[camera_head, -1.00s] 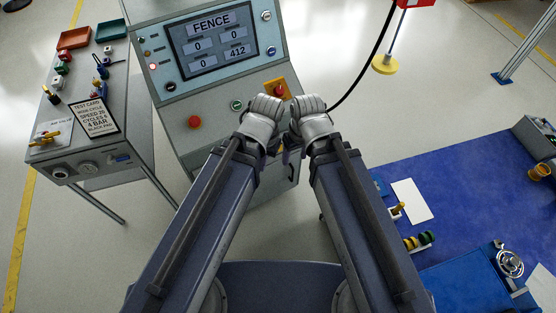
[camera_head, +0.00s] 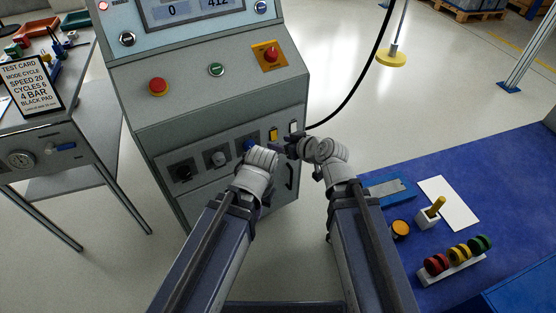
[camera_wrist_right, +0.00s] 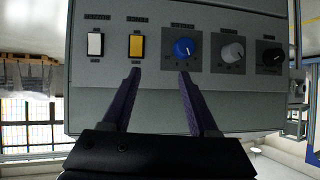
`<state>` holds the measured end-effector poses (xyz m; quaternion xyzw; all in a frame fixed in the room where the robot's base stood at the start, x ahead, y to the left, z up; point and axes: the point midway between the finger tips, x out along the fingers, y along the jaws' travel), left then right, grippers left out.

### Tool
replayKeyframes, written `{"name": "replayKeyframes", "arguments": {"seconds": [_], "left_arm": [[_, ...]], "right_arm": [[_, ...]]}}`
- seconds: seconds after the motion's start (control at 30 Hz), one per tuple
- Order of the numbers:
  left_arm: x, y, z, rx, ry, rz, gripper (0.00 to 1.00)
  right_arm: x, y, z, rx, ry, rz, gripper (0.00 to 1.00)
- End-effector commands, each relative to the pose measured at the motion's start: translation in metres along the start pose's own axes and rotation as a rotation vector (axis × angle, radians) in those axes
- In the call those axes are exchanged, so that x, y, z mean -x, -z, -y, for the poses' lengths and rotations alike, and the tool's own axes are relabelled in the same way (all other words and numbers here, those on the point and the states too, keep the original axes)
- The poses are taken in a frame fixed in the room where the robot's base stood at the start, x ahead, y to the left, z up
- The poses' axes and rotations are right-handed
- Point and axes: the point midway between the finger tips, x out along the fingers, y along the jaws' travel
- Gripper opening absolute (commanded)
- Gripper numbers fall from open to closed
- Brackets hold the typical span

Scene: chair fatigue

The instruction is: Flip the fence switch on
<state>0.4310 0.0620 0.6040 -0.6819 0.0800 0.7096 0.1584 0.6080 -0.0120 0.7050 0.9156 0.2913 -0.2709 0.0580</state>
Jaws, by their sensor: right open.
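The lower panel of the grey console (camera_head: 215,110) carries a white rocker switch (camera_head: 293,127), a yellow rocker switch (camera_head: 273,134) and a blue knob (camera_head: 249,145). The right wrist view shows the white rocker (camera_wrist_right: 95,44), yellow rocker (camera_wrist_right: 136,45) and blue knob (camera_wrist_right: 184,48) upside down. Their labels are too small to read, so I cannot tell which is the fence switch. My right gripper (camera_head: 282,147) is open and empty before the panel; its fingers (camera_wrist_right: 158,76) point between the yellow rocker and blue knob. My left gripper (camera_head: 262,157) is near the blue knob, its fingers hidden.
A grey knob (camera_head: 219,159) and black knob (camera_head: 183,172) sit further left. Above are a red button (camera_head: 158,86), green button (camera_head: 216,69) and a red knob on a yellow plate (camera_head: 270,55). A handle (camera_head: 290,176) is below. A blue mat (camera_head: 480,190) lies right.

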Motion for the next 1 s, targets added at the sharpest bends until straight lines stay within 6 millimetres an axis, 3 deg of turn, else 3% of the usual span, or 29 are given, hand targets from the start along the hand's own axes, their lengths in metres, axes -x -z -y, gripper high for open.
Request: {"name": "replayKeyframes", "arguments": {"seconds": [0.03, 0.23, 0.4, 0.67, 1.0], "left_arm": [[-0.032, 0.002, -0.003, 0.000, 0.000, 0.000, 0.00], [-0.068, 0.004, -0.007, -0.001, 0.001, 0.000, 0.00], [-0.079, 0.005, -0.008, -0.001, 0.002, 0.000, 0.00], [-0.079, 0.005, -0.008, -0.002, 0.002, 0.000, 0.00], [-0.095, 0.006, -0.010, -0.004, 0.000, -0.001, 0.00]], "right_arm": [[-0.016, -0.021, -0.008, 0.001, -0.016, -0.033, 0.60], [-0.029, -0.032, -0.029, 0.008, -0.068, -0.130, 0.60], [-0.032, -0.034, -0.037, 0.010, -0.090, -0.165, 0.60], [-0.033, -0.032, -0.039, 0.011, -0.094, -0.170, 0.60], [-0.071, -0.027, -0.043, 0.012, -0.091, -0.169, 0.60]]}}
